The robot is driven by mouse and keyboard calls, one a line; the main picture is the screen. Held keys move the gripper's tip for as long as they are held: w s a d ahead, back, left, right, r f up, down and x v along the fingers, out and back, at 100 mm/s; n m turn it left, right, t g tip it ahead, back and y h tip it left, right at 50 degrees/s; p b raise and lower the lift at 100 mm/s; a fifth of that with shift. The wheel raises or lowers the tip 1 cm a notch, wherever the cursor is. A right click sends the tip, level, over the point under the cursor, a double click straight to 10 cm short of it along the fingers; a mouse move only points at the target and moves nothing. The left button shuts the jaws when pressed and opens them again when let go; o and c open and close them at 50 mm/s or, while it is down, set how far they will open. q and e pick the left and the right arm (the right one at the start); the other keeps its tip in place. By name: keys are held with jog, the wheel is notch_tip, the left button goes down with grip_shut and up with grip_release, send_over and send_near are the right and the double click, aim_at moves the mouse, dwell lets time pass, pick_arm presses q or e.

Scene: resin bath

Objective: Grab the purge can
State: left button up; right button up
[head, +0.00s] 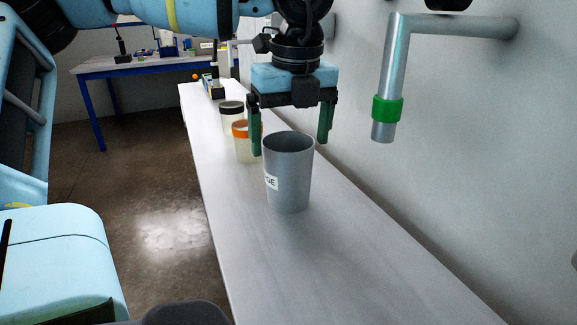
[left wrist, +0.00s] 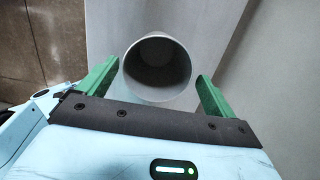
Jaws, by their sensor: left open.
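The purge can (head: 288,185) is a grey, open-topped cup with a white label on its left side, of which "GE" can be read. It stands upright on the narrow light bench. My left gripper (head: 291,145) is open, pointing down, above and slightly behind the can in the head view. In the left wrist view the can's round mouth (left wrist: 157,68) lies between the two green fingers (left wrist: 155,85), with a gap on each side. The can looks empty, though its inside is dark. My right gripper is not in view.
Behind the can stand an orange-rimmed jar (head: 242,148) and a dark-lidded jar (head: 231,115). A grey pipe with a green band (head: 387,109) hangs from the wall at right. The bench (head: 320,260) in front of the can is clear. A blue-legged table (head: 140,66) stands far back.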

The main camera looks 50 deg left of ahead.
pick_arm(q)
jog(key=shift+a+f, duration=0.2)
jog(key=shift+f, duration=0.8)
jog(key=shift+a+f, duration=0.2)
jog(key=shift+f, duration=0.75)
jog(key=shift+c, duration=0.4)
jog(key=c, duration=1)
jog(key=shift+r, duration=0.15)
jog(key=shift+r, duration=0.55)
jog(key=shift+s+a+r+b, duration=0.15)
jog(key=shift+s+a+r, duration=0.45)
jog(key=shift+s+a, duration=1.25)
jog(key=shift+s+a+r+b, duration=0.1)
jog(key=shift+s+a+r, duration=0.65)
jog(key=shift+s, duration=2)
jog(key=shift+s+a+r+b, duration=0.15)
jog(key=shift+s+a+r, duration=0.35)
jog(key=shift+s+a, duration=1.4)
